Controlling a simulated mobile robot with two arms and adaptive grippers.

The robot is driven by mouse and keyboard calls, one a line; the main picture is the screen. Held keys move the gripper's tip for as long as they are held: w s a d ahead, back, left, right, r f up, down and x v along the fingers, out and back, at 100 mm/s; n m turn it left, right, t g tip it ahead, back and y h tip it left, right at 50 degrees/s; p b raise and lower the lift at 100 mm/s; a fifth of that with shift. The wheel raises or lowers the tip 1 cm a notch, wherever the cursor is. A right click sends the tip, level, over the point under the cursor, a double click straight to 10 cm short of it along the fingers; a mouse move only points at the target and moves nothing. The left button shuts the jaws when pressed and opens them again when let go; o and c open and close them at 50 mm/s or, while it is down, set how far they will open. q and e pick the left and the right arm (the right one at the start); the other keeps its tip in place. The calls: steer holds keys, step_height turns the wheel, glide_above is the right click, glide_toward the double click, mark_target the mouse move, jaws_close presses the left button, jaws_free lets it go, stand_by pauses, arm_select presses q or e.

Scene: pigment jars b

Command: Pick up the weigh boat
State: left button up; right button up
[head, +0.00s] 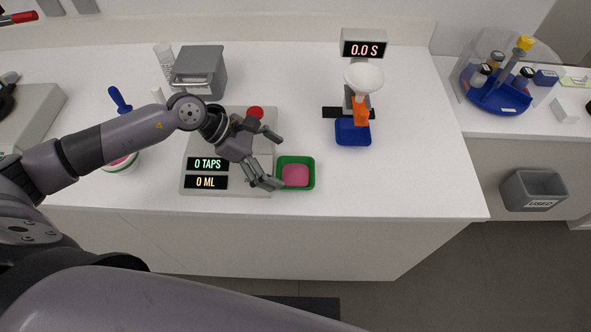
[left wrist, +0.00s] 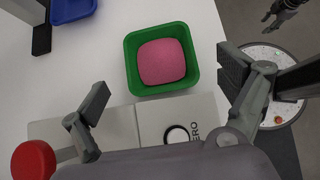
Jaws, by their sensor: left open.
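The weigh boat looks to be the green square tray (head: 313,174) holding a pink mound (head: 295,175). It sits on the white counter, just right of the scale-like device. In the left wrist view the green tray (left wrist: 131,68) with the pink mound (left wrist: 162,61) lies just beyond and between my fingertips. My left gripper (head: 273,160) is open and empty, over the device's right edge beside the tray. Its two fingers stand wide apart in the left wrist view (left wrist: 165,85). A dark gripper, apparently my right one (left wrist: 284,12), shows at the top right corner there, small and partly cut off.
The device (head: 228,192) reads 0 TAPS and 0 ML and has a red button (head: 255,112). A blue tray (head: 353,139) stands under a white funnel (head: 363,77) on a stand. A grey bin (head: 534,190) is at far right. Counter right of the green tray is clear.

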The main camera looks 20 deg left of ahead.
mark_target(303, 177)
arm_select(q)
steer(key=p+x, duration=0.2)
steer(key=x, duration=0.2)
steer(key=shift+w+d+f+p, duration=0.15)
steer(key=shift+f+p, duration=0.15)
steer(key=shift+p, duration=0.1)
steer(key=shift+d+f, duration=0.2)
steer(key=shift+f, duration=0.15)
steer(key=shift+c, duration=0.3)
steer(key=c, duration=1.1)
